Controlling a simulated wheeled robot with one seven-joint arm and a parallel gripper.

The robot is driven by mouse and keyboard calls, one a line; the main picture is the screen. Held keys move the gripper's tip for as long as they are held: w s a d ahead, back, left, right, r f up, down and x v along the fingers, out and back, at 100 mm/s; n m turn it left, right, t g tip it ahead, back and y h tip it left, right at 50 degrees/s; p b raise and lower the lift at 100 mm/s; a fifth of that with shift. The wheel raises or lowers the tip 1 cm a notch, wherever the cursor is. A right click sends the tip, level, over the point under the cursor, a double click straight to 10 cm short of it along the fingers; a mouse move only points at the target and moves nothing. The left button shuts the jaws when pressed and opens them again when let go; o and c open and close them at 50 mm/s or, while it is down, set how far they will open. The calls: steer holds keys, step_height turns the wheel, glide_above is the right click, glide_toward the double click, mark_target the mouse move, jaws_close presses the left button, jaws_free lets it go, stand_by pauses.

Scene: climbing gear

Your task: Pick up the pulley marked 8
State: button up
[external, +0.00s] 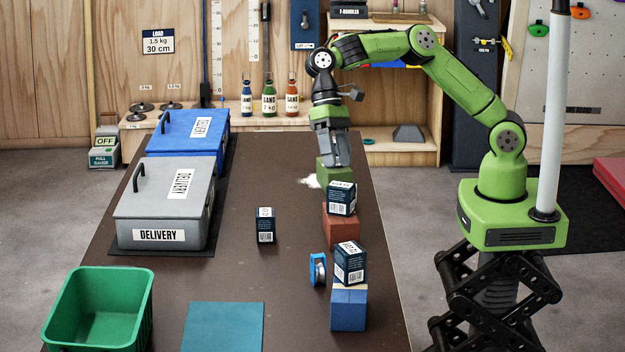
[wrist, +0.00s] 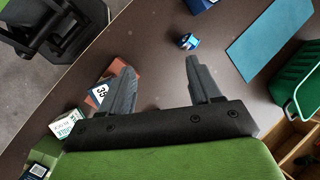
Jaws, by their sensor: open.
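A small blue pulley (external: 318,270) stands on the brown table, just left of the blue block (external: 348,312). A small blue thing in the wrist view (wrist: 187,41) looks like the same pulley. I cannot read any mark on it. My gripper (external: 335,162) is open and points down at the far part of the table, close above a green block (external: 336,174). It is well behind the pulley. In the wrist view, the two fingers stand apart with no object visible between them.
Dark labelled boxes rest on the red block (external: 341,224) and the blue block; another box (external: 265,225) stands on the table. A green bin (external: 150,300), a teal mat (external: 225,325) and a grey delivery box (external: 160,205) are at left. Mid-table is mostly clear.

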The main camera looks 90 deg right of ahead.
steer(key=w+f+m+g+y, duration=0.2)
steer(key=w+f+m+y, duration=0.2)
steer(key=w+f, duration=0.15)
steer(key=m+y+b, duration=0.1)
steer(key=m+y, duration=0.3)
steer(key=m, duration=0.1)
glide_toward(316, 254)
steer(key=shift+t, duration=0.3)
steer(key=x, duration=0.6)
steer(key=b+x, duration=0.1)
steer(key=x, duration=0.2)
steer(key=shift+s+d+f, duration=0.15)
steer(key=shift+s+f, duration=0.2)
steer(key=shift+r, duration=0.15)
steer(key=c, duration=1.2)
